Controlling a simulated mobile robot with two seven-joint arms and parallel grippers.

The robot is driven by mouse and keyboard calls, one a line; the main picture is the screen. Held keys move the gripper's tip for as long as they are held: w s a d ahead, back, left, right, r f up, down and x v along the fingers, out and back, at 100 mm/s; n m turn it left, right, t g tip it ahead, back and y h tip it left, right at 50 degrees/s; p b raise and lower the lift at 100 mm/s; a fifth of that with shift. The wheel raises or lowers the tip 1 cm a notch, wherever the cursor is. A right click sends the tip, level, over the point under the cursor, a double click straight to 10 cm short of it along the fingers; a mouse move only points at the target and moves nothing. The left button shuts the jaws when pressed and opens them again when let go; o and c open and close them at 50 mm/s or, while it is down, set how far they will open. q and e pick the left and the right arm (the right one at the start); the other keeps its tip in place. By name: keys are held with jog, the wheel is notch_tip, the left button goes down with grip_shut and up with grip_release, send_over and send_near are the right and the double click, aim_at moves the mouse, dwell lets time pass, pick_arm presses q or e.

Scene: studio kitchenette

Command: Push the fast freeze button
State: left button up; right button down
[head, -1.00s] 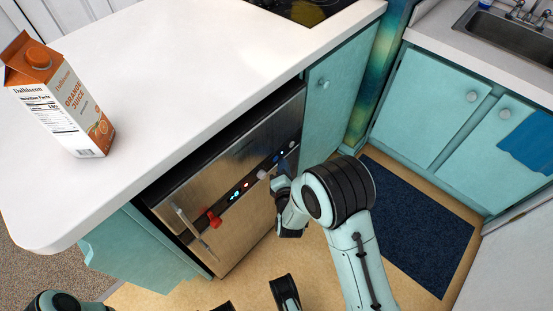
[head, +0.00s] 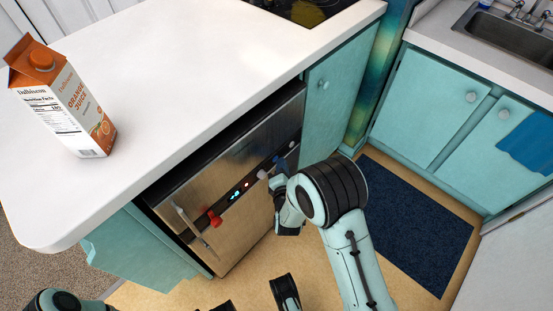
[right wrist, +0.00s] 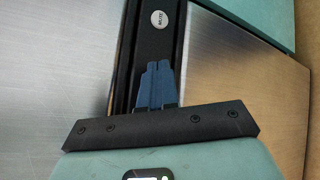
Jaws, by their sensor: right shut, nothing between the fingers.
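The freezer (head: 233,187) is a steel-fronted appliance under the white counter. A black control strip with a lit display (head: 238,192) runs across its front. My right gripper (head: 280,164) is at the upper right part of this strip, covering some of it. In the right wrist view its blue fingers (right wrist: 157,84) are shut and empty, lying over the black strip (right wrist: 128,70). A round silver button (right wrist: 158,19) with small lettering sits on the strip beyond the fingertips. I cannot tell whether the fingertips touch the strip.
A red part (head: 214,219) and a pale knob (head: 262,174) stick out from the strip. A bar handle (head: 193,228) is at the freezer's left. An orange juice carton (head: 65,95) stands on the counter (head: 190,70). A dark blue mat (head: 415,225) lies on the floor.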

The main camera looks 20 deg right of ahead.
jog(key=shift+s+d, duration=0.2)
jog(key=shift+s, duration=0.2)
jog(key=shift+s+p, duration=0.1)
jog(key=shift+p, duration=0.2)
jog(key=s, duration=0.1)
jog(key=s+d+p, duration=0.1)
jog(key=s, duration=0.1)
jog(key=s+d, duration=0.1)
jog(key=s, duration=0.1)
jog(key=shift+s+d, duration=0.15)
jog(key=shift+s, duration=0.05)
